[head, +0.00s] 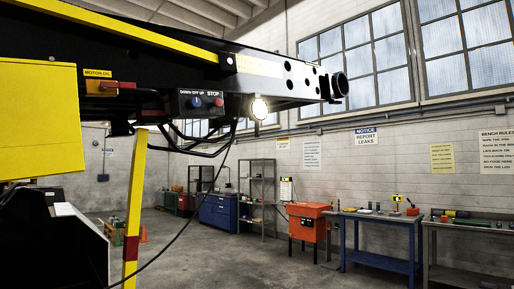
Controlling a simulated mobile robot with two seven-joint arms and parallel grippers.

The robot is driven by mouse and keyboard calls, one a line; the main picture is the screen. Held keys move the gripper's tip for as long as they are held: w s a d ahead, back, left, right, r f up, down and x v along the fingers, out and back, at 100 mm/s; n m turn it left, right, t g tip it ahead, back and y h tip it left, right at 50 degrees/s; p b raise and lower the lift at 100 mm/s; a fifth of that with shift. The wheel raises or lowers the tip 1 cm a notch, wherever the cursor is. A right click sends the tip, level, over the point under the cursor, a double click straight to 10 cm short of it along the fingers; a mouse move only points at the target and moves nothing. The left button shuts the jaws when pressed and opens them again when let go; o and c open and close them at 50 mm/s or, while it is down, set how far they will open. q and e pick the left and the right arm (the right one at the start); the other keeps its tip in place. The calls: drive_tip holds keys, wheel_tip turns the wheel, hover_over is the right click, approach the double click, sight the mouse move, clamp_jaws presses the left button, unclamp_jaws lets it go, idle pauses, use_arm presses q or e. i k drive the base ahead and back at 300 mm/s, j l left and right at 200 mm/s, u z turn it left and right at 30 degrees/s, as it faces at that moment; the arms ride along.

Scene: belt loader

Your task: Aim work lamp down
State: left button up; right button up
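The work lamp (259,107) is a small round lit lamp. It hangs under the black boom (265,75) of the belt loader, just right of a small control box. Its bright face looks toward me. Neither of my grippers shows in the head view, so I cannot see whether either is open or shut.
The control box (203,102) has a blue knob and a red stop button. A yellow post (135,205) and a thin hanging cable stand below the boom. Workbenches (380,235), an orange cabinet (307,222) and blue drawers (217,212) line the far wall. The floor between is clear.

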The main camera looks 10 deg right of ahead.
sight(256, 110)
drive_tip(key=i+l, duration=0.9)
drive_tip(key=i, duration=0.4)
drive_tip(key=i+l+z, duration=0.1)
drive_tip(key=i, duration=0.55)
drive_tip(key=l, duration=0.05)
